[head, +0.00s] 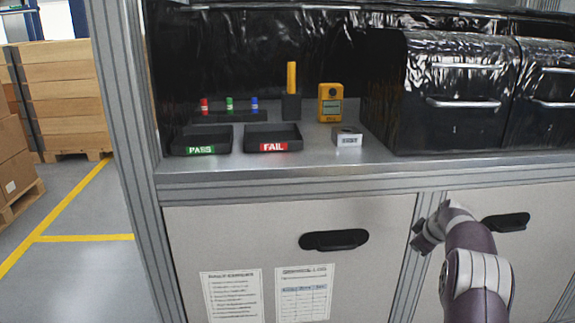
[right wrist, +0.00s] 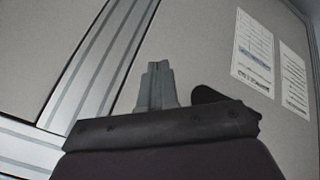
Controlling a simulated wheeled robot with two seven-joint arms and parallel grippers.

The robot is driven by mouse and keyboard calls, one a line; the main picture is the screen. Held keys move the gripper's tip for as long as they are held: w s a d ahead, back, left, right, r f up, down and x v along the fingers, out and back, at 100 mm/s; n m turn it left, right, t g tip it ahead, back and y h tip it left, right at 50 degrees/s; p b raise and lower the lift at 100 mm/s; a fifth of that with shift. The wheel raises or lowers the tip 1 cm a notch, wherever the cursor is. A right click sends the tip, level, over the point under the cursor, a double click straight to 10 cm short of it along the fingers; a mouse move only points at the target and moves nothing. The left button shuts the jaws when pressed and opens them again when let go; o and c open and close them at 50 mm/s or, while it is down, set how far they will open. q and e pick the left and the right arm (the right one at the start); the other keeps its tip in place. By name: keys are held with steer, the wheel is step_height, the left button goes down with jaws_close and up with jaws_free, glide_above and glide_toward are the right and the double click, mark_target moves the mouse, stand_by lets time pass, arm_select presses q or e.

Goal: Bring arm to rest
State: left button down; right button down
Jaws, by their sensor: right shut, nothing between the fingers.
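My right arm (head: 475,265) comes in at the lower right of the head view, in front of the bench's lower cabinet. Its gripper (head: 417,236) is below the bench top, near the upright profile between two cabinet doors. In the right wrist view the gripper's fingers (right wrist: 157,70) are together with nothing between them. My left gripper is in neither view.
On the bench top (head: 300,170) stand a PASS tray (head: 201,150), a FAIL tray (head: 273,146), a yellow meter (head: 330,102), a small labelled block (head: 347,137) and black drawer units (head: 455,95). Cabinet handles (head: 334,240) stick out. Free floor (head: 85,215) lies left.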

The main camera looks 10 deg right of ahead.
steer(key=s+a+f+m+g, duration=0.3)
steer(key=s+a+f+m, duration=0.5)
steer(key=s, duration=0.2)
steer(key=s+a+r+n+g+y, duration=0.1)
steer(key=s+a+r+g, duration=0.2)
steer(key=s+a, duration=1.95)
step_height(320, 180, up, 23)
steer(key=p, duration=2.2)
steer(key=shift+s+f+n+t, duration=0.15)
steer(key=shift+s+n+t, duration=0.15)
steer(key=shift+s+n, duration=0.1)
